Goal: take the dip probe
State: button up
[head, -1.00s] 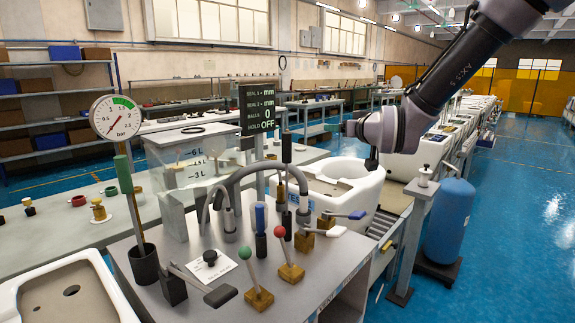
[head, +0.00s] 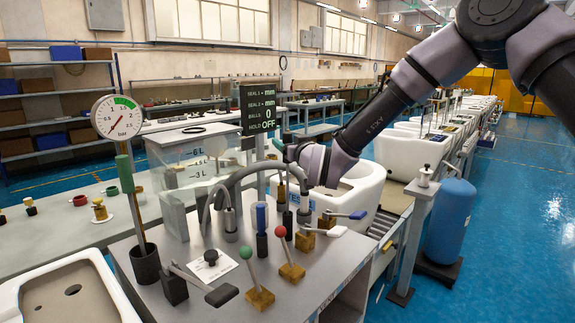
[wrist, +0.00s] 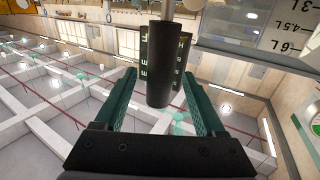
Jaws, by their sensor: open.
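The dip probe has a black cylindrical handle (wrist: 158,80) on a thin grey rod. In the wrist view the handle sits in the gap between the two teal fingers of my gripper (wrist: 156,78), with space visible on both sides. In the head view my gripper (head: 281,147) is at the handle's height, and the handle is mostly hidden by the fingers and wrist. The rod goes down towards a black holder (head: 287,218) on the grey bench, where the probe stands upright. My gripper is open and holds nothing.
The grey bench (head: 215,272) carries a blue-handled tool (head: 261,218), a green-knobbed lever (head: 246,253), a red-knobbed lever (head: 280,232) and a pressure gauge (head: 117,117). A grey curved pipe (head: 240,176) arches beside the probe. A clear marked tank (head: 195,165) and display (head: 258,108) stand behind.

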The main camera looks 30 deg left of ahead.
jog(key=x, duration=0.3)
jog(key=shift+w+a, duration=0.2)
jog(key=shift+c, duration=0.4)
grip_shut()
dwell(0.9)
